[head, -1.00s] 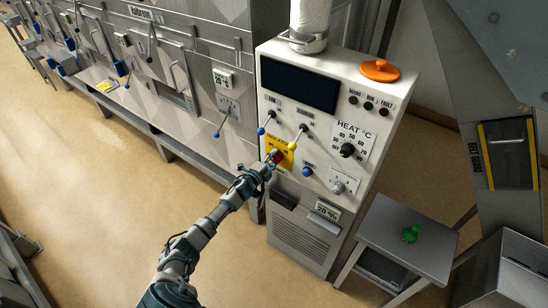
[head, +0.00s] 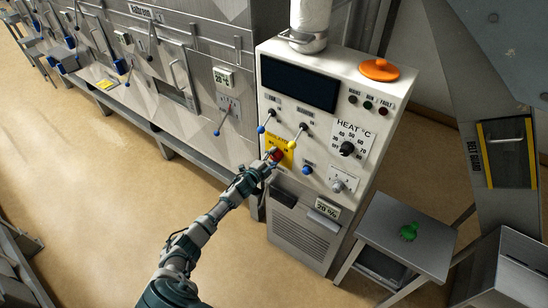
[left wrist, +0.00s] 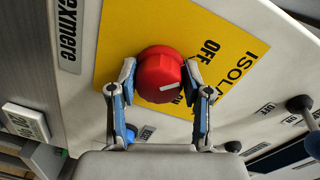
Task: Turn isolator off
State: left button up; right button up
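The red isolator knob (left wrist: 160,72) sits on a yellow plate (left wrist: 125,30) marked OFF and ISOL..., with ON partly hidden beside the knob. A white mark on the knob's face lies on the side near the word ON. In the head view the knob (head: 276,154) is on the white control panel's lower left. My left gripper (head: 271,160) is at the knob. In the left wrist view its two blue-and-grey fingers stand on either side of the knob and appear to touch it. My right gripper is not in view.
A lever with a yellow knob (head: 291,144) and one with a blue knob (head: 261,130) hang close above the isolator. A blue button (head: 307,169) and the heat dial (head: 347,149) are to the right. A grey side table (head: 385,225) holds a green object (head: 409,232).

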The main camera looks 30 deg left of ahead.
pick_arm(q)
jog(key=o, duration=0.4)
jog(key=shift+c, duration=0.2)
jog(key=shift+w+a+f, duration=0.15)
jog(key=s+a, duration=0.1)
jog(key=s, duration=1.1)
jog(key=shift+r, duration=0.25)
